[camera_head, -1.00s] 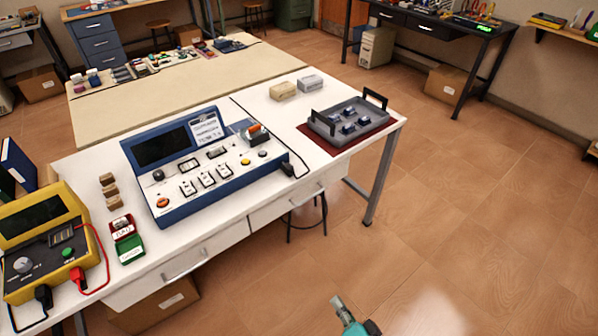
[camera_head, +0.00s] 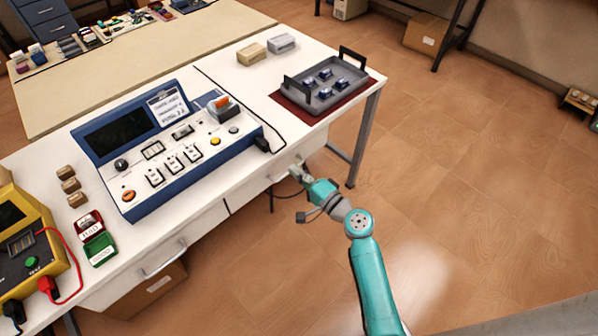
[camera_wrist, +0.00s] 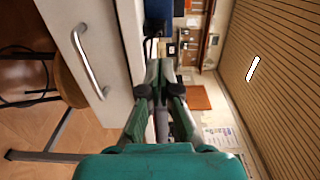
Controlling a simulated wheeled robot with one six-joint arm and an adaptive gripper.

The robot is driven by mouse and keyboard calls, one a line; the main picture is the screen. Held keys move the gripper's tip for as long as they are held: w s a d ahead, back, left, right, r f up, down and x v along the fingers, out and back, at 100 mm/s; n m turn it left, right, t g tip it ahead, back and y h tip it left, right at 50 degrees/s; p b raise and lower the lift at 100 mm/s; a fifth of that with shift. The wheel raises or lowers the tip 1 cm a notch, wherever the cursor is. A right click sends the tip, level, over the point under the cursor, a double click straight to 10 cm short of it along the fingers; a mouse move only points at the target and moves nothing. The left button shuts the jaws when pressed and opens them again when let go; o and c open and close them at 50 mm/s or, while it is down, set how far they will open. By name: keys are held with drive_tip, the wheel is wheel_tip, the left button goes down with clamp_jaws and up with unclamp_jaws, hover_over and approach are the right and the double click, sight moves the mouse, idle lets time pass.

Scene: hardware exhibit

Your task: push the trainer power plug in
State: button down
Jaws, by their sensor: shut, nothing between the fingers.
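The blue trainer (camera_head: 160,150) stands on the white table, with a dark screen, switches and buttons on its sloped panel. The black power plug (camera_head: 263,145) is at the trainer's right side, with a black cable beside it. I cannot tell how deep the plug sits. My gripper (camera_head: 297,171) is shut and empty by the table's front edge, to the right of and nearer than the plug. In the wrist view the shut fingers (camera_wrist: 163,72) point along the table edge, and a blue part of the trainer (camera_wrist: 150,48) shows just past them.
A grey tray (camera_head: 290,100) with handles holds several blue parts on a red mat at the table's right. Two small boxes (camera_head: 252,53) stand behind it. A yellow meter (camera_head: 25,245) is at the left. A drawer handle (camera_wrist: 88,62) juts from the table front.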

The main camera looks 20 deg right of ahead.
sight(267, 147)
drive_tip(key=x, duration=1)
drive_tip(key=shift+w+a, duration=0.1)
drive_tip(key=shift+w, duration=0.05)
drive_tip(key=shift+x, duration=1.35)
drive_tip(key=shift+s+f, duration=0.15)
drive_tip(key=shift+s, duration=0.25)
drive_tip(key=v, duration=0.7)
drive_tip(key=shift+s, duration=0.15)
